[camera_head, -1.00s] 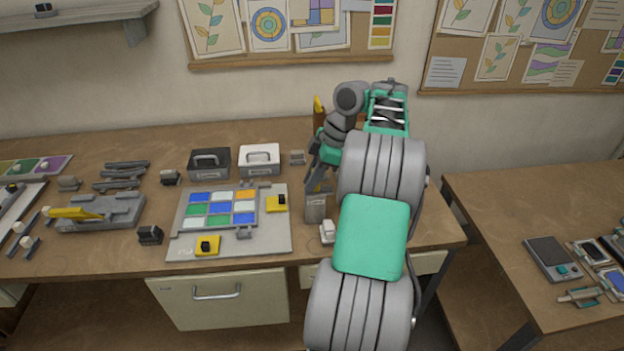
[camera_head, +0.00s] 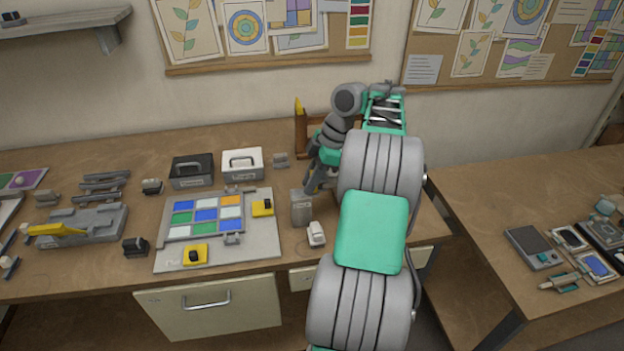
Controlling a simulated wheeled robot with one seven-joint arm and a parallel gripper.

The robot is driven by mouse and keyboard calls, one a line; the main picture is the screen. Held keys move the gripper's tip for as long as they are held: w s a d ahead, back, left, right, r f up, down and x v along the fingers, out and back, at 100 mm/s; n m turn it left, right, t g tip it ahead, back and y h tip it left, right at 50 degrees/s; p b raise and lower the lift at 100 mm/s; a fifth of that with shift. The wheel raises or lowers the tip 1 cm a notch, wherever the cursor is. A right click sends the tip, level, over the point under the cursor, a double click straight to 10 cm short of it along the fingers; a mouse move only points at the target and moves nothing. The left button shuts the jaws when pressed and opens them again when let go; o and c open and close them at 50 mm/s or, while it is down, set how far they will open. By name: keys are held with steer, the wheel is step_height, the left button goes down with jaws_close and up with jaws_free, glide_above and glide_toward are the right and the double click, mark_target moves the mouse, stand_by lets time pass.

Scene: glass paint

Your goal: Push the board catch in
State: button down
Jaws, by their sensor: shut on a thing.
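The board (camera_head: 262,240) is a light grey plate lying flat on the bench, left of my arm. It carries a grid of blue, green, white and orange tiles (camera_head: 205,214). A small grey catch-like block (camera_head: 232,239) sits at the grid's front edge, near its right corner. It is too small to tell how far in it is. My gripper (camera_head: 311,186) is right of the board, behind the grey canister, pointing down. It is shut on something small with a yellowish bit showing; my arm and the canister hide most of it.
The grey canister (camera_head: 301,208) and a white device (camera_head: 316,233) stand between the board and my arm. Yellow blocks (camera_head: 263,208) sit on the board. A black case (camera_head: 192,171) and a white case (camera_head: 242,162) stand behind it. A wooden stand (camera_head: 301,130) rises behind my gripper.

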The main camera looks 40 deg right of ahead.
mark_target(323, 179)
steer(key=c, duration=1.5)
jaws_free()
steer(key=shift+s+d, duration=0.2)
steer(key=shift+s, duration=0.05)
steer(key=shift+c, duration=0.2)
steer(key=shift+o, duration=1.1)
steer(key=shift+w+a, duration=0.1)
steer(key=shift+w, duration=0.05)
steer(key=p+v, duration=0.5)
steer(key=v, duration=0.3)
steer(key=shift+p, duration=0.35)
steer(key=shift+f, duration=0.1)
